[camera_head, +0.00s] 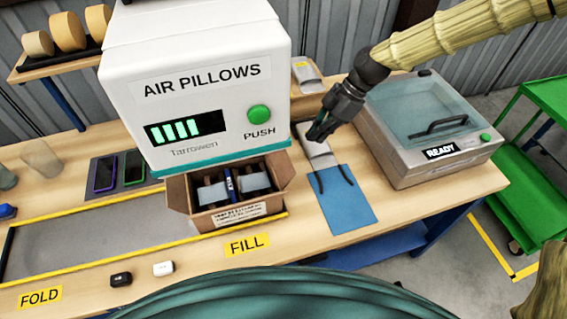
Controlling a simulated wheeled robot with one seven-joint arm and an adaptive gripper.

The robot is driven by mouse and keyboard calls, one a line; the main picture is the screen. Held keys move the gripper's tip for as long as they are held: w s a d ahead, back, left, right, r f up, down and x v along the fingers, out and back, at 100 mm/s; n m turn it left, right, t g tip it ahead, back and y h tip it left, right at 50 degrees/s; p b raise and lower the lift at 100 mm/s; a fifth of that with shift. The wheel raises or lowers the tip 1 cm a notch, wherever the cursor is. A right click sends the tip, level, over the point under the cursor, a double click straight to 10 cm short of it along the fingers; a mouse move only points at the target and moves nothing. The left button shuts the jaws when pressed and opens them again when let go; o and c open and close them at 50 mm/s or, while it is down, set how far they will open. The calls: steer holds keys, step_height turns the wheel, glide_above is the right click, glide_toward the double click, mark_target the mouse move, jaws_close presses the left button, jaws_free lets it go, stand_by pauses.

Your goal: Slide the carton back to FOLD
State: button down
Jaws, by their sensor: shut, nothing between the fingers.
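The open carton (238,214) stands under the air pillow machine (200,80), at the right end of a grey track with yellow edges (100,238), behind the FILL label (247,245). Its flaps are spread, and grey items and a dark blue item show inside. The FOLD label (40,297) is at the track's left end. My gripper (318,135) is shut and empty, above the table to the right of the carton and apart from it.
A sealing machine reading READY (430,130) stands at right. Two phones (120,172) lie behind the track. Small black (121,279) and white (163,268) cases lie in front.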

steer(key=shift+w+a+r+p+x, duration=0.1)
steer(key=shift+a+r+p+x, duration=0.45)
steer(key=shift+x, duration=1.8)
steer(key=shift+w+a+f+p+x, duration=0.15)
steer(key=shift+p+x, duration=0.85)
steer(key=shift+x, duration=1.3)
steer(key=shift+s+a+r+p+x, duration=0.15)
steer(key=shift+a+p+x, duration=0.45)
steer(key=shift+x, duration=1.75)
steer(key=shift+d, duration=0.2)
